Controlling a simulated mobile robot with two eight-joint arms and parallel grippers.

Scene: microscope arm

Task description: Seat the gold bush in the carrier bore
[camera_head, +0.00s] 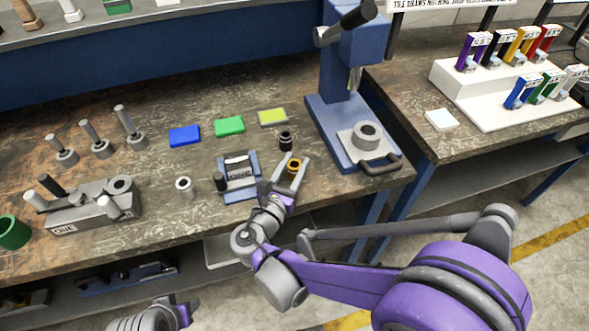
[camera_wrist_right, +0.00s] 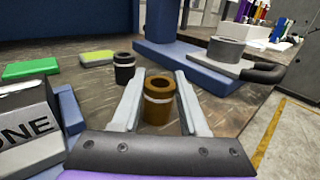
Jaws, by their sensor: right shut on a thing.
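The gold bush (camera_head: 294,166) is upright between the fingers of my right gripper (camera_head: 291,172), which is shut on it. In the right wrist view the gold bush (camera_wrist_right: 158,102) has an open top and a pale band around it. A grey ring with an open bore (camera_head: 366,134), which looks like the carrier, sits on a plate with a black handle on the blue press base. This ring (camera_wrist_right: 226,50) is behind and right of the bush in the wrist view, apart from it.
A black bush (camera_head: 285,140) stands just beyond my right gripper. A blue cradle with a grey block (camera_head: 238,170) is to its left, and a silver bush (camera_head: 184,186) farther left. Blue, green (camera_head: 229,126) and yellow pads lie behind. The blue press (camera_head: 345,70) rises at the right.

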